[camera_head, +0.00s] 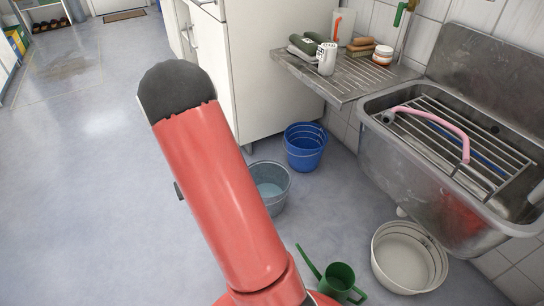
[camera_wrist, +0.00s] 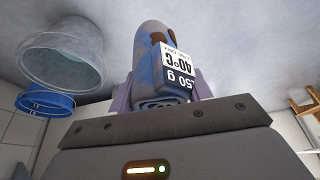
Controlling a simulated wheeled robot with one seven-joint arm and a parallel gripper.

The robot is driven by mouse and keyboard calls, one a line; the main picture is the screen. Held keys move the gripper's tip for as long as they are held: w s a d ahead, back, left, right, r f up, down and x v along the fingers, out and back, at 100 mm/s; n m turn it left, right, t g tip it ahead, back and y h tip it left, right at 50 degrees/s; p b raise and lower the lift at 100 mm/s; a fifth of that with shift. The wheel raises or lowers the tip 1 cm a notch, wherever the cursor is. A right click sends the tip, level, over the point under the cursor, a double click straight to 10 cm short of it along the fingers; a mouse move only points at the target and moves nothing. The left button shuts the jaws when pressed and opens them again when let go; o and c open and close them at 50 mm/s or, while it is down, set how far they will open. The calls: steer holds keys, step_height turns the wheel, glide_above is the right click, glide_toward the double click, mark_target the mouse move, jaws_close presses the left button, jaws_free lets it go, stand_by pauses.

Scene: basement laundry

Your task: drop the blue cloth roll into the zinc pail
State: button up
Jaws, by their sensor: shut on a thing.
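My gripper (camera_wrist: 162,88) is shut on the blue cloth roll (camera_wrist: 148,55), a bluish, brown-patched roll with a black-and-white label. A finger shows on each side of it. The zinc pail (camera_head: 276,188) stands on the floor in the head view, partly hidden by my red arm. In the wrist view the zinc pail (camera_wrist: 62,50) is at the upper left, to the side of the roll and apart from it. The head view hides my gripper and the roll behind the arm.
A blue bucket (camera_head: 305,148) stands just behind the pail. A white bucket (camera_head: 408,260) and a green watering can (camera_head: 340,277) are at the front right. A metal sink (camera_head: 400,165) and drainboard (camera_head: 345,85) line the right.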

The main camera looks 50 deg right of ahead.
steer(key=s+d+m+g+h+b, duration=0.25)
steer(key=d+m, duration=0.55)
steer(key=d, duration=2.2)
step_height(320, 180, down, 7)
steer(key=b, duration=0.3)
steer(key=shift+s+d+r+t, duration=0.15)
steer(key=shift+s+t, duration=0.2)
steer(key=o, duration=1.1)
steer(key=shift+p+v, duration=0.8)
steer(key=shift+v, duration=3.15)
